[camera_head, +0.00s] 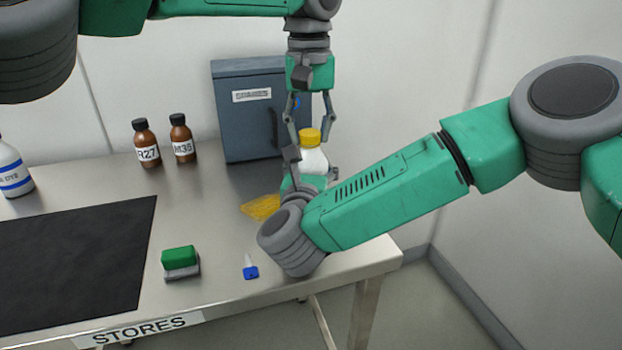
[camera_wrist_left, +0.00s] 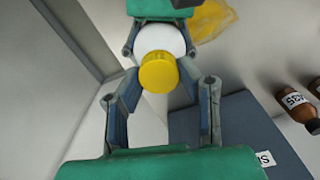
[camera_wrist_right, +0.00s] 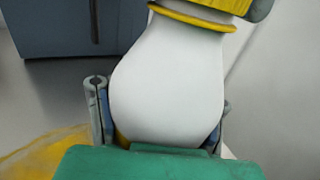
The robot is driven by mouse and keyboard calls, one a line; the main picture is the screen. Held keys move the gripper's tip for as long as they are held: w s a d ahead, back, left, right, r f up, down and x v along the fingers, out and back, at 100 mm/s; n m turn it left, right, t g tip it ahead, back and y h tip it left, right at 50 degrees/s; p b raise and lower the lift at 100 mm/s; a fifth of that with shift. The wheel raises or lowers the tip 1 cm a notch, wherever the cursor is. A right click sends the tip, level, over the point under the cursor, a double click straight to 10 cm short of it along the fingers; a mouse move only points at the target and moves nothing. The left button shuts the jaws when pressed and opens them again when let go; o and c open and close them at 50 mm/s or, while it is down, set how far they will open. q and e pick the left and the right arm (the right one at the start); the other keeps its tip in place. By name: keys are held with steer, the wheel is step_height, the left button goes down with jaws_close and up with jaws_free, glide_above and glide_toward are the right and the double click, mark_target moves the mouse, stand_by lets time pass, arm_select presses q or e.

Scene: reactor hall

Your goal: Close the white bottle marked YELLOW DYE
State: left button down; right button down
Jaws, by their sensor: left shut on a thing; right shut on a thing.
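The white bottle (camera_head: 313,161) stands upright near the table's right end, its yellow cap (camera_head: 310,136) on top of the neck. Its label does not show. My left gripper (camera_head: 309,133) comes down from above and is shut on the cap; the cap lies between its fingers in the left wrist view (camera_wrist_left: 158,72). My right gripper (camera_head: 311,168) is shut on the bottle's body, which fills the middle of the right wrist view (camera_wrist_right: 168,85). A yellow ring (camera_wrist_right: 192,18) circles the neck just under the cap. Whether the cap is tight cannot be told.
A grey cabinet (camera_head: 240,110) stands behind the bottle. Two brown bottles (camera_head: 146,145) (camera_head: 182,140) are left of it. A yellow patch (camera_head: 261,207), a green-topped block (camera_head: 180,261), a blue item (camera_head: 250,271) and a black mat (camera_head: 70,265) lie in front. A blue-striped white bottle (camera_head: 14,172) stands far left.

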arm_select(q)
steer(key=m, duration=0.4)
steer(key=shift+w+a, duration=0.1)
arm_select(e)
steer(key=shift+d, duration=0.1)
arm_select(q)
steer(key=m, duration=1.1)
steer(key=shift+m, duration=0.3)
steer(key=c, duration=1)
jaws_free()
steer(key=shift+w, duration=0.1)
steer(key=shift+c, duration=0.2)
steer(key=shift+r, duration=3.7)
